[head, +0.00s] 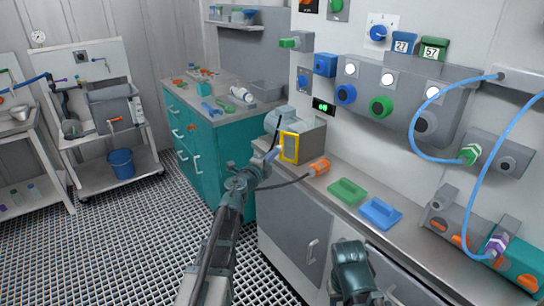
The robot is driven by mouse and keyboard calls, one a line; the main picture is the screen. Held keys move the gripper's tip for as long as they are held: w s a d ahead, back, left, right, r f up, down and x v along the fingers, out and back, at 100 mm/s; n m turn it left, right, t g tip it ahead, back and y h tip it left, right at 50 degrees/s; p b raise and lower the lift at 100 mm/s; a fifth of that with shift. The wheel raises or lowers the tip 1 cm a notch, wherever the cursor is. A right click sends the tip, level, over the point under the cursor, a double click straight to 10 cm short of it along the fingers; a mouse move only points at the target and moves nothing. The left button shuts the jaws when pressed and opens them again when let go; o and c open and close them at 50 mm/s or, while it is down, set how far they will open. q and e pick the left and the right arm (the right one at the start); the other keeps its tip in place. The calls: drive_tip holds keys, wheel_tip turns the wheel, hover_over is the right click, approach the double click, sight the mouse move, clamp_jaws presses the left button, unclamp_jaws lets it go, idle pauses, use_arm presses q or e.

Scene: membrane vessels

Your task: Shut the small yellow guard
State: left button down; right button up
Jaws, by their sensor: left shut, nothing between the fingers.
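The small yellow guard (289,147) is a square yellow frame at the front of a grey housing (312,138) on the counter's left end. Whether it is fully against the housing is too small to tell. My left gripper (270,157) is shut and empty, with its tips just left of the guard's lower left edge. I cannot tell whether they touch it. Part of my right arm shows at the bottom centre, but its gripper does not show.
An orange connector (319,166) with a dark cable lies right of the guard. A green tray (347,191) and a blue tray (380,213) lie on the counter (415,235). Blue hoses hang at the right. A teal cabinet (230,165) stands behind my left arm.

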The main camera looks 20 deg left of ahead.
use_arm(q)
drive_tip(key=shift+w, duration=0.1)
drive_tip(key=w+m+h, duration=0.1)
drive_tip(key=w+a+m+g+h, duration=0.1)
drive_tip(key=w+h, duration=0.2)
drive_tip(key=shift+a+m, duration=0.35)
drive_tip(key=shift+m, duration=0.05)
drive_tip(key=shift+s, duration=0.1)
